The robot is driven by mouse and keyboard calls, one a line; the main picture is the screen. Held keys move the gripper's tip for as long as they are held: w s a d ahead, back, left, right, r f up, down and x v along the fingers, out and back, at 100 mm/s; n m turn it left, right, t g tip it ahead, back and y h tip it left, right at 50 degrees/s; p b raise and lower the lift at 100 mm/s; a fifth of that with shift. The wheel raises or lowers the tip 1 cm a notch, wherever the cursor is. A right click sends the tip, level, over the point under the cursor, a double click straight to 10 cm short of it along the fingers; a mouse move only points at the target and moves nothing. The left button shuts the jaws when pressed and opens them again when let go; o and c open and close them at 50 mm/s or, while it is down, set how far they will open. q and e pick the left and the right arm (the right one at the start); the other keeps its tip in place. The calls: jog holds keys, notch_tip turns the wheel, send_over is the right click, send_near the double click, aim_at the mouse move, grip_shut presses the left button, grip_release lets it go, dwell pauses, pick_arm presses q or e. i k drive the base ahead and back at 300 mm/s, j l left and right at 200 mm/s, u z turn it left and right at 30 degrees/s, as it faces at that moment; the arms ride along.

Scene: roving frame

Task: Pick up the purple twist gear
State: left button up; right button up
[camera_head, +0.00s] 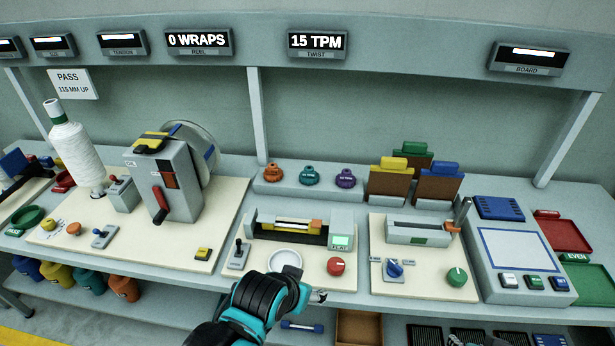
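The purple twist gear (345,179) sits on a raised grey ledge at the back of the bench. It is the rightmost of three similar knob-shaped gears, with a teal one (309,176) and an orange one (272,173) to its left. My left gripper (318,296) is at the bench's front edge, well in front of and below the purple gear and apart from it. Its fingers are mostly hidden behind my black and teal wrist, so I cannot tell whether it is open.
A unit with a yellow-topped bar (291,224) and a red knob (335,266) stands between my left gripper and the gears. Upright boards with coloured clips (391,178) stand right of the purple gear. A grey reel machine (165,180) stands left.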

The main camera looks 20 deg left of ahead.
aim_at(345, 179)
jog(key=i+l+u, duration=0.3)
jog(key=i, duration=0.25)
jog(key=i+l+u, duration=0.3)
jog(key=i+l, duration=0.2)
jog(key=l, duration=0.15)
